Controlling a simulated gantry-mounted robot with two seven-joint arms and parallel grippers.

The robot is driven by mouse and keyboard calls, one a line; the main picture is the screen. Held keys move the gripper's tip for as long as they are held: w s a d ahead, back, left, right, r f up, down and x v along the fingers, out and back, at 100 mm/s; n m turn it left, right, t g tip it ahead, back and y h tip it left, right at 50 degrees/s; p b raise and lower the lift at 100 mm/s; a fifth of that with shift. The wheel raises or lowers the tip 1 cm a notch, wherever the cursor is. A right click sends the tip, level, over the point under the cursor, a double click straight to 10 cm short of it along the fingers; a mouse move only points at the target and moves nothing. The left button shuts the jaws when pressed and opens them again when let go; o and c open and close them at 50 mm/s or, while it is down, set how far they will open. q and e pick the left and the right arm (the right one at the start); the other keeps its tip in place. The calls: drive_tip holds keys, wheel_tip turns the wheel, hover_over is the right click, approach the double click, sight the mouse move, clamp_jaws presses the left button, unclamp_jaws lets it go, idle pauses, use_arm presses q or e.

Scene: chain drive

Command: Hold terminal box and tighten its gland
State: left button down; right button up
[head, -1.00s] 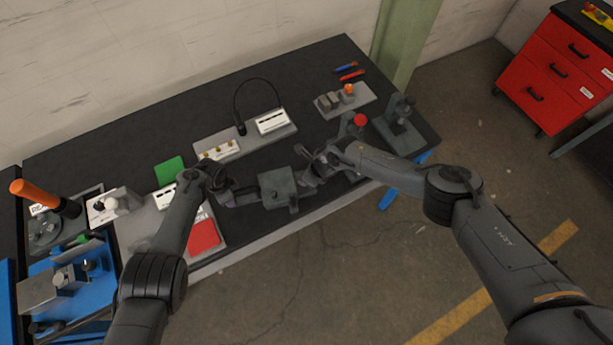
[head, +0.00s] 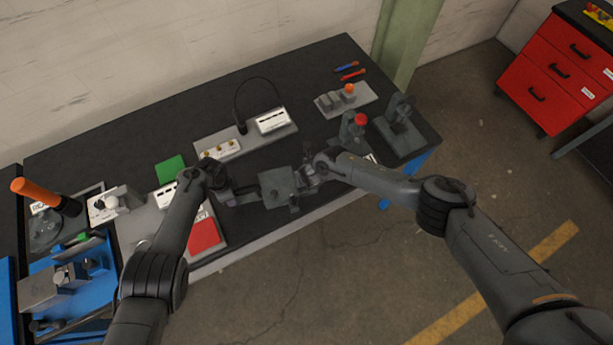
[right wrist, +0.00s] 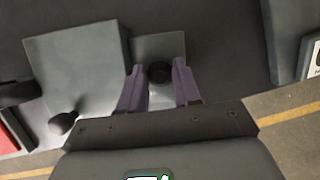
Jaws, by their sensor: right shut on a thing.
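The grey terminal box (head: 277,187) sits near the front edge of the dark bench, between my two grippers. In the right wrist view the box (right wrist: 80,70) is at the left, with a dark knob (right wrist: 62,123) at its near edge. The round black gland (right wrist: 158,72) lies to the right of the box, between the fingertips of my right gripper (right wrist: 158,82), which is shut on it. In the head view my right gripper (head: 308,172) is right beside the box. My left gripper (head: 236,193) is at the box's left side; its fingers are too small and dark to read.
A red-topped stand (head: 356,128) and a dark fixture (head: 402,125) stand right of my right gripper. A grey block tray (head: 360,104) is behind. A plate with brass fittings (head: 221,148) lies behind the box. A red pad (head: 204,236) lies at the left front.

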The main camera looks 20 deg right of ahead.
drive_tip(key=m+h, duration=0.1)
drive_tip(key=m, duration=0.2)
drive_tip(key=shift+a+m, duration=0.15)
drive_tip(key=shift+m, duration=0.25)
drive_tip(key=m, duration=0.1)
drive_tip(key=m+h, duration=0.1)
drive_tip(key=m, duration=0.1)
drive_tip(key=shift+w+a+m+g+h, duration=0.1)
drive_tip(key=shift+m+g+h, duration=0.2)
drive_tip(key=shift+g, duration=0.1)
drive_tip(key=m+h, duration=0.1)
drive_tip(key=m, duration=0.2)
drive_tip(key=shift+w+r+m+g, duration=0.1)
drive_tip(key=shift+m+g, duration=0.3)
drive_tip(key=shift+w+a+m+g+h, duration=0.15)
drive_tip(key=shift+m+g+h, duration=0.25)
drive_tip(key=shift+m, duration=1.3)
drive_tip(key=shift+g, duration=0.3)
drive_tip(key=o, duration=0.8)
drive_tip(key=shift+d, duration=0.2)
